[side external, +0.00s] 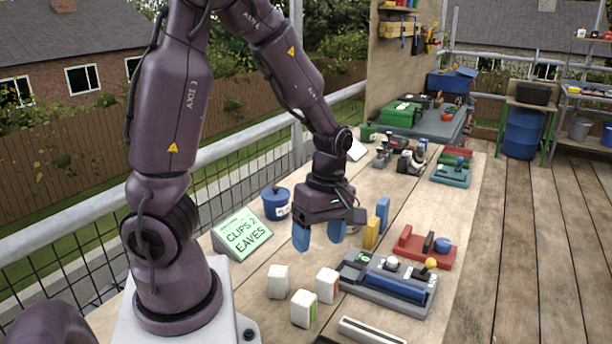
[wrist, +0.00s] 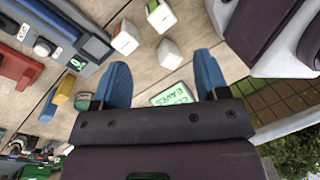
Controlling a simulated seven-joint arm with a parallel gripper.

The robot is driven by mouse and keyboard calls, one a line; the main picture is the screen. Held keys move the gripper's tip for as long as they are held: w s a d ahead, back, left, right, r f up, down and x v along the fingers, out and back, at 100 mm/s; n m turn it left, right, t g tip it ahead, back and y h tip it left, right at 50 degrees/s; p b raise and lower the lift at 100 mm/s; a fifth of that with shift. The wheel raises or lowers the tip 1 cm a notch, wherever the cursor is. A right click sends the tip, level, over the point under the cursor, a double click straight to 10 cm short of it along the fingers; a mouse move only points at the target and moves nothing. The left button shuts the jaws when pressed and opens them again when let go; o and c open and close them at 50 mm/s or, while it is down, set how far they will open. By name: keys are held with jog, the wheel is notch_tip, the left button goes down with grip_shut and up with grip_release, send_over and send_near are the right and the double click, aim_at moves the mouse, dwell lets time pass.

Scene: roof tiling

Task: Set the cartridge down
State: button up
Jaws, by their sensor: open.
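My gripper (side external: 319,237) has two blue fingers spread apart above the bench, with nothing visible between them. The wrist view also shows the gripper (wrist: 162,66) open and empty. Three small white blocks, which may be cartridges, stand on the bench in front of it: a plain one (side external: 278,282), one with a green mark (side external: 303,309) and one with an orange mark (side external: 327,286). The wrist view shows the plain block (wrist: 169,54), the orange-marked block (wrist: 125,38) and the green-marked block (wrist: 160,16). My gripper touches none of them. I cannot tell which is the cartridge.
A green sign reading CLIPS 2 EAVES (side external: 242,234) and a blue pot (side external: 276,203) stand left. Yellow (side external: 371,233) and blue (side external: 383,213) blocks stand right of the gripper. A grey device (side external: 385,284) and red tool (side external: 425,250) lie farther right.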

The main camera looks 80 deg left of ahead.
jog(key=s+d+r+m+t, duration=0.2)
jog(key=d+r+m+t, duration=0.1)
jog(key=r+m, duration=0.5)
jog(key=s+d+r+m+t+y, duration=0.1)
jog(key=d+r+m+t, duration=0.3)
jog(key=r+m, duration=0.4)
jog(key=s+m, duration=0.1)
jog(key=m, duration=0.4)
jog(key=shift+r+m, duration=0.25)
jog(key=shift+m, duration=0.15)
